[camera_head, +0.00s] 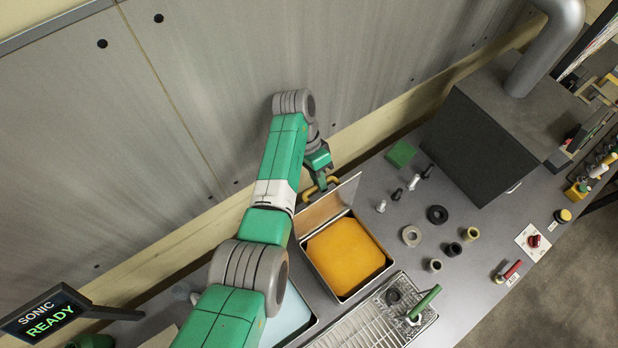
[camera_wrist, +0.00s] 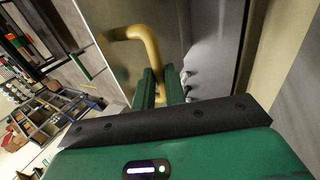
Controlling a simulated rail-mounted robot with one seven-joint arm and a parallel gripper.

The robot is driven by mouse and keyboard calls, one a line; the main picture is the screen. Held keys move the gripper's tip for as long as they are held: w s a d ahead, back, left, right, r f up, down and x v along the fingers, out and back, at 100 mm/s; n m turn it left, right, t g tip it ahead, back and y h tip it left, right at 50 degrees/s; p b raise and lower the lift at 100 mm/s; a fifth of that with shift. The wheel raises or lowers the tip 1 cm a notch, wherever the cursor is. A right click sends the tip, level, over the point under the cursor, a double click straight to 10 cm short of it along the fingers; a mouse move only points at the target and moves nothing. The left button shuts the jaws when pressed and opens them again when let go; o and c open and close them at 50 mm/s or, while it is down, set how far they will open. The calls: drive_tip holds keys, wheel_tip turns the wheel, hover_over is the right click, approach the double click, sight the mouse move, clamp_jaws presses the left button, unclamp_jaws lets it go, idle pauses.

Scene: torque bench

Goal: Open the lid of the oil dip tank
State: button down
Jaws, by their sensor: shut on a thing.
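The oil dip tank (camera_head: 298,240) is a metal box of orange-yellow oil (camera_head: 345,255), its surface uncovered. Its lid (camera_head: 347,193) stands raised on the tank's far edge, towards the wall. My gripper (camera_head: 325,184) is at the lid's outer side, shut on the yellow bar handle (camera_head: 334,179). In the wrist view, the green fingers (camera_wrist: 161,88) close around one leg of the handle (camera_wrist: 140,35), which is fixed to the shiny lid. The fingers partly hide that leg.
A blue-filled tank (camera_head: 290,318) sits left of the oil tank, partly behind my arm. A wire rack (camera_head: 360,325) lies in front. Rings and small parts stand to the right, with a dark box oven (camera_head: 480,145) beyond. The grey wall is close behind my gripper.

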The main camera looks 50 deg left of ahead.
drive_tip(key=shift+s+d+f, duration=0.1)
drive_tip(key=shift+s+f, duration=0.05)
drive_tip(key=shift+f, duration=0.2)
drive_tip(key=c, duration=1.8)
unclamp_jaws()
drive_tip(key=o, duration=0.3)
drive_tip(key=shift+s+d+f, duration=0.1)
drive_tip(key=shift+s+d, duration=0.1)
drive_tip(key=shift+o, duration=0.2)
drive_tip(key=shift+w+a+r, duration=0.15)
drive_tip(key=shift+r, duration=0.35)
drive_tip(key=r, duration=0.1)
drive_tip(key=r+p, duration=0.1)
drive_tip(key=r, duration=0.1)
drive_tip(key=shift+s+r, duration=0.3)
drive_tip(key=shift+r, duration=0.05)
drive_tip(key=s+d+p, duration=0.7)
drive_tip(key=s+p, duration=0.3)
drive_tip(key=s, duration=0.3)
drive_tip(key=shift+s+d+r, duration=0.25)
drive_tip(key=shift+d+r, duration=0.05)
drive_tip(key=shift+d, duration=0.05)
